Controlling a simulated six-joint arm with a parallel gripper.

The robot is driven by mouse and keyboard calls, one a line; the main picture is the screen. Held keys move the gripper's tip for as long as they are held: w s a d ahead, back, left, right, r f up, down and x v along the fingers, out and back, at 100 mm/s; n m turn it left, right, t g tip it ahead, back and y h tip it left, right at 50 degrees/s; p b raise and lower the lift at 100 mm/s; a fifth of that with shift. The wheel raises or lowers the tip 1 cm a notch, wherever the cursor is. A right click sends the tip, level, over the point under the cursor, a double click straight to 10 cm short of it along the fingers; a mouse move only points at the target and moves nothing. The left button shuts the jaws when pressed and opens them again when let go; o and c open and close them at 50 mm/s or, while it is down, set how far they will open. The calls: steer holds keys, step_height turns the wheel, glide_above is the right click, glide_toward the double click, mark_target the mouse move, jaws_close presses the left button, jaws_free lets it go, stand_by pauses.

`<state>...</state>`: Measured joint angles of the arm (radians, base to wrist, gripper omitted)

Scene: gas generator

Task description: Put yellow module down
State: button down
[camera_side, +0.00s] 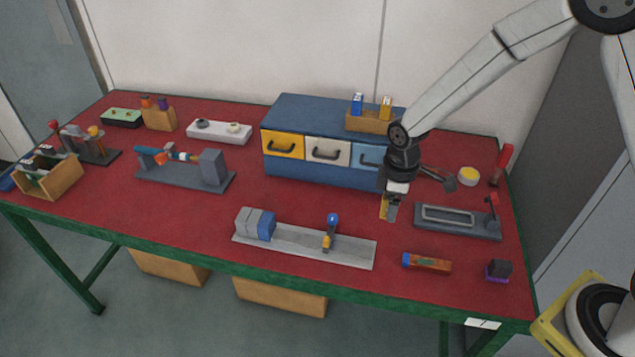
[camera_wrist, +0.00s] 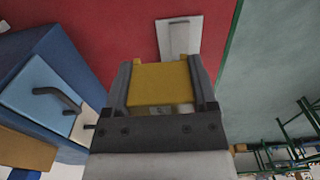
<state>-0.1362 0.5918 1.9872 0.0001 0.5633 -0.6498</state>
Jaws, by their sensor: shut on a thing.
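The yellow module (camera_wrist: 160,85) is a yellow block held between the two dark fingers of my gripper (camera_wrist: 162,80) in the wrist view. In the side view my gripper (camera_side: 391,208) points down over the red table, to the right of centre, with the yellow module (camera_side: 384,206) at its fingertips. My gripper is shut on the module. The module appears to be above the table surface, but I cannot tell the exact gap. Part of the module is hidden by the fingers.
A blue cabinet (camera_side: 330,180) with yellow, white and blue drawers stands just behind left. A grey plate fixture (camera_side: 458,222) lies to the right. A long grey base (camera_side: 300,244) with a blue-topped clamp lies in front. Red table is bare between them.

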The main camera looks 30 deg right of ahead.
steer(key=s+d, duration=0.3)
steer(key=s, duration=0.2)
glide_above(368, 221)
steer(key=shift+s+f, duration=0.2)
steer(key=shift+f, duration=4.2)
steer(key=shift+w+f, duration=0.2)
steer(key=shift+f, duration=1.6)
steer(key=shift+w+f, duration=0.1)
steer(key=shift+f, duration=0.1)
jaws_free()
